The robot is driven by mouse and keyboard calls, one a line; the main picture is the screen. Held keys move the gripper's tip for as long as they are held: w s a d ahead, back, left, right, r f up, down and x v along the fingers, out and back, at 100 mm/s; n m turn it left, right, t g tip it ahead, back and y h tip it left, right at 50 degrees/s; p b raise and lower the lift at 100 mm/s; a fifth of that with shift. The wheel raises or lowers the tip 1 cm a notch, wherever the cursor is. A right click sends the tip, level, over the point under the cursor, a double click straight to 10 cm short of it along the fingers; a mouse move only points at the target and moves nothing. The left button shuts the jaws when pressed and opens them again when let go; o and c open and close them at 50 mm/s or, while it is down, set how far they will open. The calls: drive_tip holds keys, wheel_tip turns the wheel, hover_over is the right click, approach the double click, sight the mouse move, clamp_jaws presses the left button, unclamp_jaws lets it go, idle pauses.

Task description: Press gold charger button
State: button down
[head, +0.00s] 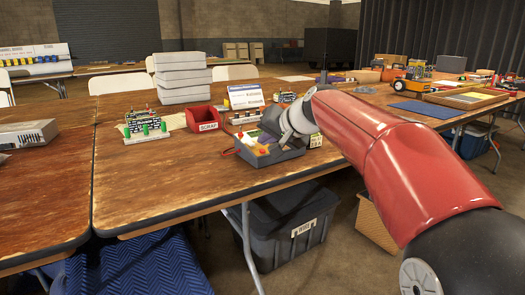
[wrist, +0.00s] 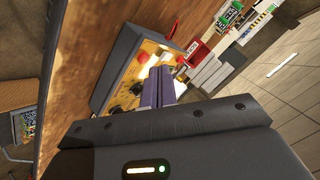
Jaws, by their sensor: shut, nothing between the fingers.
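The charger (head: 268,160) is a grey box with a tan-gold face near the table's front edge. In the wrist view it shows as a tilted grey box (wrist: 112,66) with a gold face carrying dark parts and small red and yellow spots. My gripper (wrist: 160,72) is shut and empty, with its two purple-grey fingers side by side pointing at the gold face. They overlap the face in the picture; I cannot tell whether they touch it. The gold button cannot be singled out and may be behind the fingers. In the head view my arm's end covers the charger's back right.
A red bin (head: 204,119) stands just behind and left of the charger. A board with green parts (head: 145,129) is further left. Stacked grey cases (head: 182,77) stand behind. The wooden table (head: 150,180) is clear at front left. A dark tote (head: 287,225) sits below.

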idle(0.8)
drive_tip(key=shift+w+f+b, duration=0.1)
drive_tip(key=shift+f+b, duration=0.3)
drive_tip(key=shift+f, duration=0.05)
drive_tip(key=shift+a+f+b, duration=0.1)
drive_tip(key=shift+f+b, duration=0.25)
drive_tip(key=shift+f, duration=0.05)
idle(0.4)
idle(0.4)
drive_tip(key=shift+r+p, duration=0.6)
drive_tip(key=shift+r, duration=0.2)
drive_tip(key=r+p, duration=0.2)
drive_tip(key=r, duration=0.1)
drive_tip(key=s+r+p, duration=0.1)
drive_tip(key=r, duration=0.1)
drive_tip(key=shift+d+p, duration=0.3)
drive_tip(key=shift+d, duration=0.05)
